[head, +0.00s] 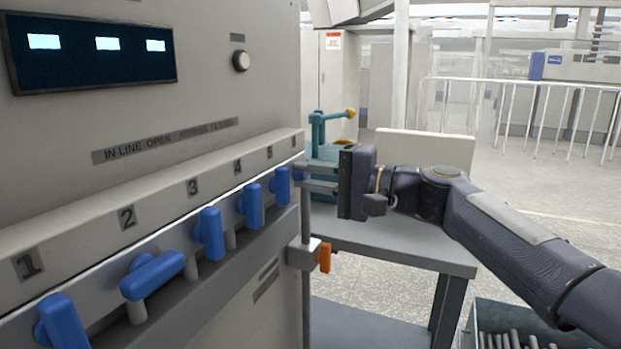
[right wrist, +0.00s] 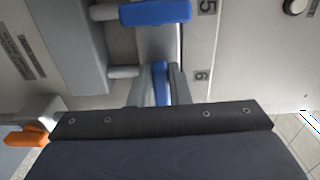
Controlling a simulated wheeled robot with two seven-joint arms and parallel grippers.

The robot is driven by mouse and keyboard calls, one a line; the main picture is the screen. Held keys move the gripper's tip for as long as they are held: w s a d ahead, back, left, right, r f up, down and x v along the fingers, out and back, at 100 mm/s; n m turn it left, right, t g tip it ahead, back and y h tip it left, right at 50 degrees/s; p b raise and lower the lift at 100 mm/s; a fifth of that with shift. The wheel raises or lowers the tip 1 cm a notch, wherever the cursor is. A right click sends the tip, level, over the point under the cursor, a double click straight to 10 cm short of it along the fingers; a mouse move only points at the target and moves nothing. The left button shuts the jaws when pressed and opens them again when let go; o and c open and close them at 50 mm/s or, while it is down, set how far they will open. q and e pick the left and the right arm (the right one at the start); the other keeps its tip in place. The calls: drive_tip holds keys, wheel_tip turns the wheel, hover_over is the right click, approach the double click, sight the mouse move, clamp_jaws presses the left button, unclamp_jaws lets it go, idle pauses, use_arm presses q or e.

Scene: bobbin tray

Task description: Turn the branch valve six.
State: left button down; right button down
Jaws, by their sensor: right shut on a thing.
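Valve six's blue handle (right wrist: 160,80) is beside the label 6 (right wrist: 201,76) in the right wrist view. My right gripper (right wrist: 161,90) is shut on it, one finger on each side. The handle shows as a narrow strip running along the row, crosswise to valve five's handle (right wrist: 155,12); its near part is hidden by the gripper. In the head view my right gripper (head: 308,181) reaches in from the right to the far end of the panel, and only a little of handle six (head: 299,173) shows. My left gripper is out of view.
Other blue handles line the panel (head: 240,95); handle two (head: 152,275) lies along the row, the others stand upright. An orange-handled fitting (head: 323,257) sticks out below the gripper. A grey table (head: 400,248) with a teal device (head: 318,125) stands behind.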

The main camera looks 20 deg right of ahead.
drive_tip(key=c, duration=1.4)
unclamp_jaws()
drive_tip(key=shift+o, duration=0.2)
drive_tip(key=v, duration=0.7)
drive_tip(key=shift+s+d+p, duration=0.25)
drive_tip(key=shift+s+p, duration=0.05)
drive_tip(key=shift+p, duration=0.1)
